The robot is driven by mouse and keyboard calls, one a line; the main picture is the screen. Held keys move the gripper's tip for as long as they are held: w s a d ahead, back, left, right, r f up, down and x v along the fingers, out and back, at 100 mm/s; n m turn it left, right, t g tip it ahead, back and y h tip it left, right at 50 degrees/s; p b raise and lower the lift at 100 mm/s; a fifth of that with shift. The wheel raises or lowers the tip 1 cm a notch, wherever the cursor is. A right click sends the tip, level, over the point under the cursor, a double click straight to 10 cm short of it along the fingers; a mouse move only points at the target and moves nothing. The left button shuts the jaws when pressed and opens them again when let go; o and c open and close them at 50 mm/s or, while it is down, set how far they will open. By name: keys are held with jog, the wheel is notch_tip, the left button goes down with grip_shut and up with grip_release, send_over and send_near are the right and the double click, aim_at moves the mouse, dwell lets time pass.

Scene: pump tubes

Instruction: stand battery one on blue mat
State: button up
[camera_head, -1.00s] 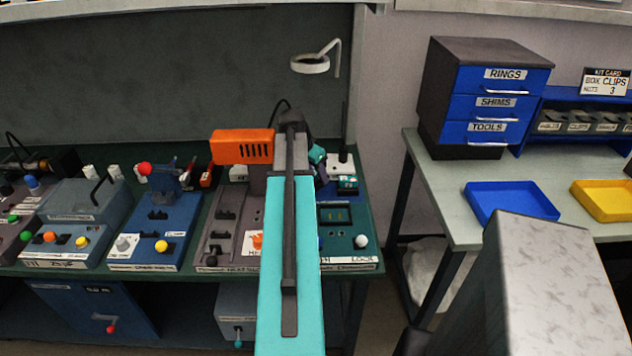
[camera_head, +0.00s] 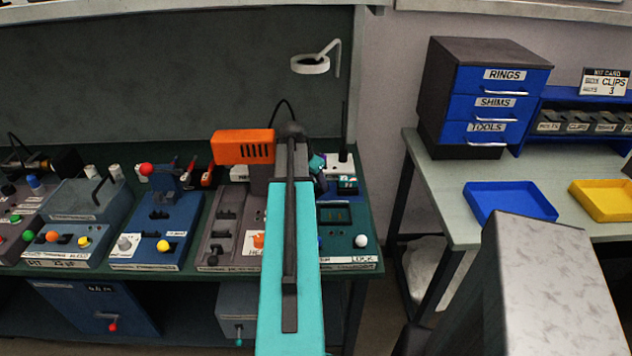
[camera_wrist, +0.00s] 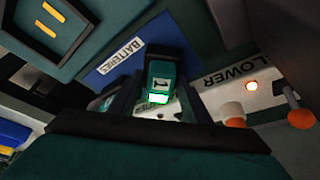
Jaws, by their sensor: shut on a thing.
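Battery one (camera_wrist: 161,73), a dark teal block with a white "1" label, is between the two dark fingers of my gripper (camera_wrist: 158,97) in the wrist view. My gripper is shut on it. The blue mat (camera_wrist: 104,66) with a "BATTERIES" label lies beyond and beside the battery in the wrist view. I cannot tell whether the battery touches the mat.
A white panel marked "LOWER" (camera_wrist: 231,71) and orange-tipped knobs (camera_wrist: 300,117) are close by in the wrist view. An orange housing (camera_head: 243,147) stands left of my arm. Blue (camera_head: 511,201) and yellow (camera_head: 603,201) trays lie on the right-hand table.

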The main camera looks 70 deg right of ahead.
jog(key=o, duration=1.3)
jog(key=shift+f, duration=0.1)
jog(key=shift+r, duration=0.2)
jog(key=b+v, duration=0.1)
jog(key=v, duration=1.1)
jog(key=shift+b, duration=0.35)
jog(key=shift+a+f, duration=0.1)
